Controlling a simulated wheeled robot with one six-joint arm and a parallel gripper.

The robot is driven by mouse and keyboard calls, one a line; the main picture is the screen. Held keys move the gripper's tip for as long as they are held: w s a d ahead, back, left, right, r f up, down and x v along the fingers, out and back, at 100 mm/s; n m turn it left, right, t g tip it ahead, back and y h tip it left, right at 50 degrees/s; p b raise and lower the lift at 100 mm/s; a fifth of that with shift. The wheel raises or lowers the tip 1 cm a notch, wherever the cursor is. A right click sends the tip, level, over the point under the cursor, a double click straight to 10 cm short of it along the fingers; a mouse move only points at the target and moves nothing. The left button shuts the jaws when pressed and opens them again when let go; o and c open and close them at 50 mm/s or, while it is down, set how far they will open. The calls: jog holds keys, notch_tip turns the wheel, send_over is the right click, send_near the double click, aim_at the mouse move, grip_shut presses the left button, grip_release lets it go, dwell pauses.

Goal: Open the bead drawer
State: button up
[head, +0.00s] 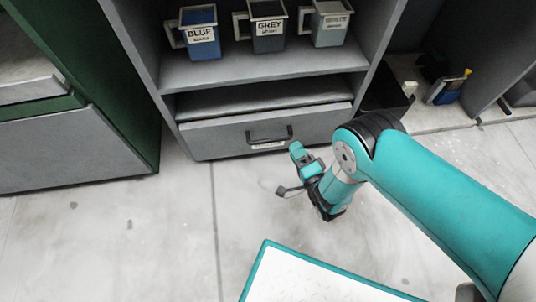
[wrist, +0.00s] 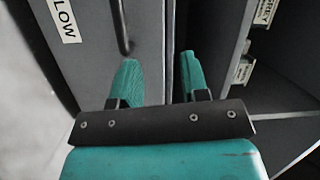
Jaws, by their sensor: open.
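The grey drawer (head: 222,138) is at the bottom of the shelf unit, with a black bar handle (head: 270,137) on its front. A small white label sits just below the handle. In the wrist view the drawer front (wrist: 90,75) fills the left side, with the dark handle (wrist: 122,30) upper centre and a label (wrist: 65,20) reading "LOW", cut off by the frame. My gripper (head: 296,150) is just in front of the drawer, slightly right of the handle. In the wrist view my gripper (wrist: 159,62) is open and empty. The left finger's tip is near the handle's end; contact cannot be told.
A green cabinet (head: 120,105) stands left. A teal-edged white board (head: 310,280) is at front. The floor left of my gripper is clear.

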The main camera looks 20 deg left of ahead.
jog(key=s+d+f+y+b, duration=0.3)
jog(key=s+f, duration=0.4)
jog(key=f, duration=0.1)
jog(key=b, duration=1.1)
send_near(268, 140)
jog(key=f+x, duration=0.2)
jog(key=x, duration=0.7)
jog(key=shift+w+a+r+h, duration=0.35)
jog(key=shift+a+r, duration=0.1)
jog(key=shift+r, duration=0.25)
jog(key=shift+g, duration=0.3)
grip_shut()
